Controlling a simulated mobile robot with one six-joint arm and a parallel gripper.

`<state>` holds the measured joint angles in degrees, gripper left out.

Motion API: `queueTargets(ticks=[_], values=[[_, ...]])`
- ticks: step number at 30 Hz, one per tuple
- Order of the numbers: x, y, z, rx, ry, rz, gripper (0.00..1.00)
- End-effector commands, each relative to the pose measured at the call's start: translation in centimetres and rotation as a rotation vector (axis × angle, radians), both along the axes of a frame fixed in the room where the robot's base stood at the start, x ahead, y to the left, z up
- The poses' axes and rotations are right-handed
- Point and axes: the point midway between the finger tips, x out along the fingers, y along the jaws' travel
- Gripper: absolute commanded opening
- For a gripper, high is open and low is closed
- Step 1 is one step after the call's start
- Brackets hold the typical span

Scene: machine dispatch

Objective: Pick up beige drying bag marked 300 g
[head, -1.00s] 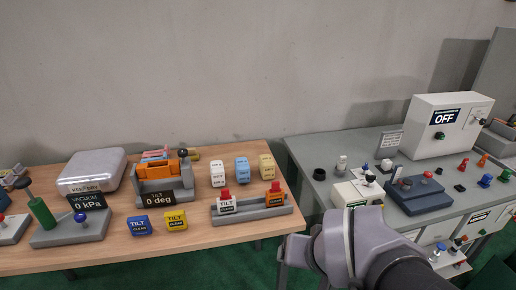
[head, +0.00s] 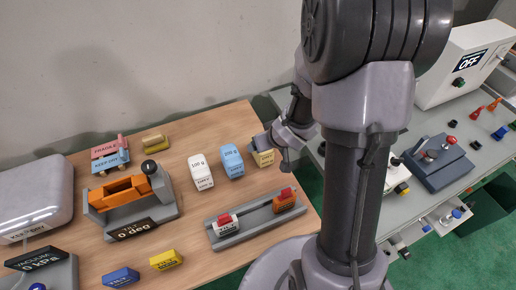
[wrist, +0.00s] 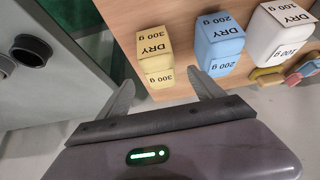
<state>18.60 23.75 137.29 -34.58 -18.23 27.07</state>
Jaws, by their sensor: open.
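The beige drying bag (head: 263,157) stands upright on the wooden table near its right edge, partly hidden by my gripper (head: 274,150) in the head view. In the wrist view the beige bag (wrist: 154,55) shows "DRY" and "300 g" on its faces. My gripper (wrist: 162,98) is open and empty. Its two fingers point toward the beige bag, which lies ahead of the gap between them, and I see no grip on it. A blue 200 g bag (head: 231,160) and a white 100 g bag (head: 201,171) stand to its left in the head view.
A grey tray (head: 240,232) with two red-topped blocks lies in front of the bags. An orange tilt fixture (head: 128,194) stands to the left. A grey table (head: 452,185) with a control box (head: 464,65) stands to the right, across a gap.

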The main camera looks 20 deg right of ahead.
Motion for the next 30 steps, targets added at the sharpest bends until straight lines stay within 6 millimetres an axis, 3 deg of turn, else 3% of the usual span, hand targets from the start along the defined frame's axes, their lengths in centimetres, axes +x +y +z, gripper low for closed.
queueTargets(ticks=[1, 9, 15, 22, 30], values=[[0.6, 0.0, -1.7, 0.000, 0.001, 0.002, 0.76], [2.4, 0.0, -4.0, -0.001, 0.000, -0.001, 0.76], [3.8, -0.1, -7.7, -0.001, 0.000, -0.001, 0.76], [4.3, -0.1, -7.9, -0.002, 0.000, -0.001, 0.76], [4.3, -0.1, -7.8, -0.002, 0.000, -0.001, 0.25]])
